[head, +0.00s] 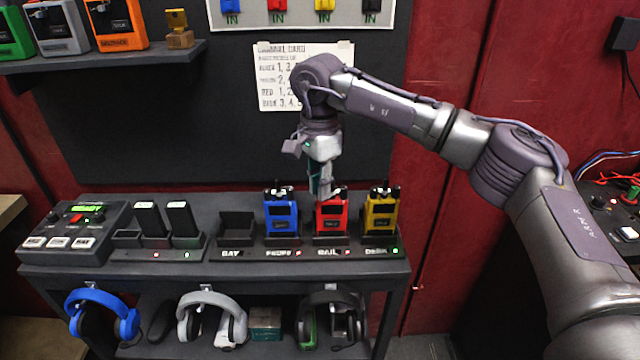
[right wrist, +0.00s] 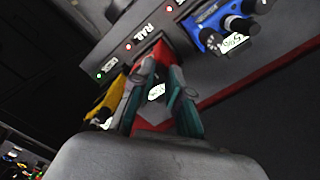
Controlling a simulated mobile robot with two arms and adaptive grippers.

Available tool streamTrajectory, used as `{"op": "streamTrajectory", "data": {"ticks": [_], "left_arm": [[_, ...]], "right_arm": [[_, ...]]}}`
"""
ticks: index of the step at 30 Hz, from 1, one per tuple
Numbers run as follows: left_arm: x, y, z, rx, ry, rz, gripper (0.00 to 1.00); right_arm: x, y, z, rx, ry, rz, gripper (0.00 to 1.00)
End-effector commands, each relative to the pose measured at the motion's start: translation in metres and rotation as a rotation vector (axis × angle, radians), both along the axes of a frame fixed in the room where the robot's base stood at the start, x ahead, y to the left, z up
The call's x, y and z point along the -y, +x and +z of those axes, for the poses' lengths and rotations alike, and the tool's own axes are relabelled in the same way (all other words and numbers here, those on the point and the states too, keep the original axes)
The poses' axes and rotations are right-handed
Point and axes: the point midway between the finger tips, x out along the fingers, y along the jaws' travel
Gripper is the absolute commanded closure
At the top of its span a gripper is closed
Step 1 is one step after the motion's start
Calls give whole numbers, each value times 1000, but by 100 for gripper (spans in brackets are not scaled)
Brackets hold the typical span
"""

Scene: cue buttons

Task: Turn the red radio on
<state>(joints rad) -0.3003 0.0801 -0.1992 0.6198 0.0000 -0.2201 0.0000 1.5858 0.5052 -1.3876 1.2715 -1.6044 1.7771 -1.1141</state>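The red radio (head: 331,216) stands upright in the rack slot labelled RAIL, between a blue radio (head: 281,214) and a yellow radio (head: 381,214). A small red light (head: 347,252) shows in front of it. My right gripper (head: 321,190) points down at the top of the red radio and hides part of it. In the right wrist view my right gripper (right wrist: 162,68) has its two fingers apart, with the red radio (right wrist: 164,53) beyond and a pale display between them. I cannot tell whether the fingers touch the radio or a knob. My left gripper is out of view.
The PROPS slot has a red light, the DESK slot a green one. The BAY slot (head: 236,226) is empty. A control box (head: 75,230) and two black chargeable units stand left. A wall card (head: 290,78) hangs behind. Headphones (head: 212,315) hang below the shelf.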

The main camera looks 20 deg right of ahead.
Motion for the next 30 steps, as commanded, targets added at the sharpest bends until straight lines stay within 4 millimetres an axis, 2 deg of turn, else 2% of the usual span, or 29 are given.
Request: {"op": "streamTrajectory", "data": {"ticks": [14,20,30], "left_arm": [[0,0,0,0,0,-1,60],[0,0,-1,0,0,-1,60],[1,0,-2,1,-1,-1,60]], "right_arm": [[0,0,0,0,0,-64,100],[0,1,0,0,0,-193,100],[0,1,0,-1,1,-507,100]]}}
